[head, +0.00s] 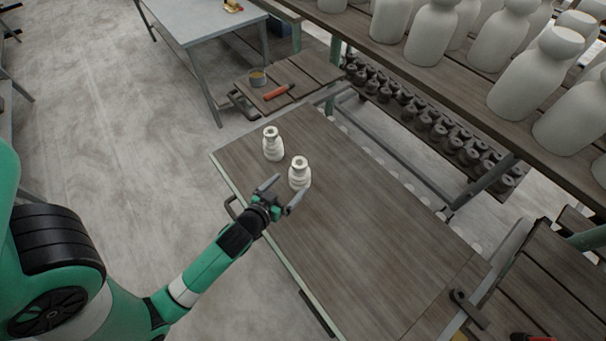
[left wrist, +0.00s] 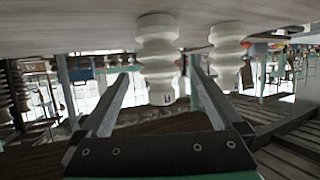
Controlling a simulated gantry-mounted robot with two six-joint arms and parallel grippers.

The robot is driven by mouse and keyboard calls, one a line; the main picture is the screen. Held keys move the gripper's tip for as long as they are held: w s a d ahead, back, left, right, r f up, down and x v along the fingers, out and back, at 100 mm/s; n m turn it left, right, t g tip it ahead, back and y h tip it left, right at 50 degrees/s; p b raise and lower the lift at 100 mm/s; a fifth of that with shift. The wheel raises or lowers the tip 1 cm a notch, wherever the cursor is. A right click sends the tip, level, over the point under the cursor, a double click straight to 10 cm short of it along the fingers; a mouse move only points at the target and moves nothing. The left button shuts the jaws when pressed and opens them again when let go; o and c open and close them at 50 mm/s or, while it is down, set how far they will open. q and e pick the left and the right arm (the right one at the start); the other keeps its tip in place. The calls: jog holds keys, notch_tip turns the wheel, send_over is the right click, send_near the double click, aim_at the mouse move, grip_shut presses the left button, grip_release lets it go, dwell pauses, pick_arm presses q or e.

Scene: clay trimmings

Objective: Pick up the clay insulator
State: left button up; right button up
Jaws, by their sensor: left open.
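Two white ribbed clay insulators stand upright on the wooden cart top (head: 370,235). The nearer insulator (head: 299,172) is right at my left gripper (head: 291,182), whose two fingers are spread open and point toward it. The farther insulator (head: 273,145) stands a little behind and to the left. In the left wrist view, which appears upside down, the nearer insulator (left wrist: 157,50) lies in line with the gap between the fingers (left wrist: 158,75). The farther one (left wrist: 227,52) shows just right of the right finger. I cannot tell whether the fingers touch the clay. My right gripper is not in view.
A shelf with many large white clay pieces (head: 520,75) overhangs the right, with rows of dark pieces (head: 430,125) below. A small tin (head: 257,78) and an orange-handled tool (head: 279,91) lie beyond the cart. The cart top right of the insulators is clear.

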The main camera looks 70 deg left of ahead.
aim_at(300, 174)
pick_arm(q)
jog(key=b+x, duration=0.1)
jog(key=x, duration=0.6)
jog(key=shift+w+a, duration=0.15)
jog(key=shift+w, duration=0.1)
jog(key=shift+r, duration=0.15)
grip_shut()
